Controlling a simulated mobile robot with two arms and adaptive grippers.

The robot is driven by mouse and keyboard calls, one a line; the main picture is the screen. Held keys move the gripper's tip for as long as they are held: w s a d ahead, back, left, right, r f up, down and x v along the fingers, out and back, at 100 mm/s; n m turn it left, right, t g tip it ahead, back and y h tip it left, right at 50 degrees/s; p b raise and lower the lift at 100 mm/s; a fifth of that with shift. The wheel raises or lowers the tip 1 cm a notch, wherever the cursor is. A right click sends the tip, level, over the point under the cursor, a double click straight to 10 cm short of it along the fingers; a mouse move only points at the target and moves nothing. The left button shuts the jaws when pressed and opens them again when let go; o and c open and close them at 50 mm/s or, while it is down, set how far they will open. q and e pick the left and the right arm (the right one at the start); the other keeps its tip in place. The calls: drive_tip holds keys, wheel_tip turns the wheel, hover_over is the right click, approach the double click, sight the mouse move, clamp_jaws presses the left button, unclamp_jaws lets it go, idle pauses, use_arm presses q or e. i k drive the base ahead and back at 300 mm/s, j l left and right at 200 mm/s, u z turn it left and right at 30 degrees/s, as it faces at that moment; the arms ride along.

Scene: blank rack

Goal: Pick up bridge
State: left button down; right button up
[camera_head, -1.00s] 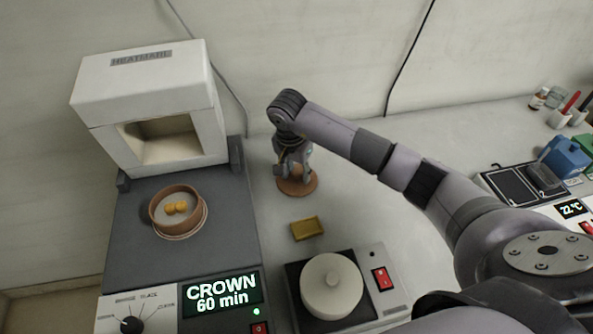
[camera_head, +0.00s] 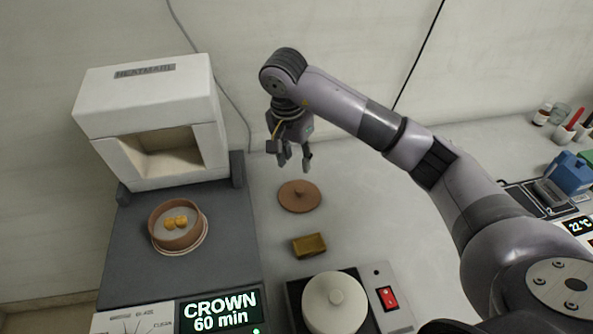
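Two rounded gold pieces side by side, which look like the bridge (camera_head: 176,222), lie in a round brown dish (camera_head: 158,234) on the furnace's grey platform. I cannot tell whether the pieces are joined. My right gripper (camera_head: 295,163) points down, open and empty, above a flat brown lid with a small knob (camera_head: 300,197). It is apart from the lid and well to the right of the dish. My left gripper is not in view.
The white furnace (camera_head: 150,105) stands open behind the dish. A small yellow-brown tray (camera_head: 309,246) lies in front of the lid. Bare counter surrounds the lid.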

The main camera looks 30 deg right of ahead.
sight(172, 224)
drive_tip(key=k+j, duration=0.3)
drive_tip(key=k, duration=0.15)
drive_tip(key=k+j, duration=0.65)
drive_tip(key=k, duration=0.25)
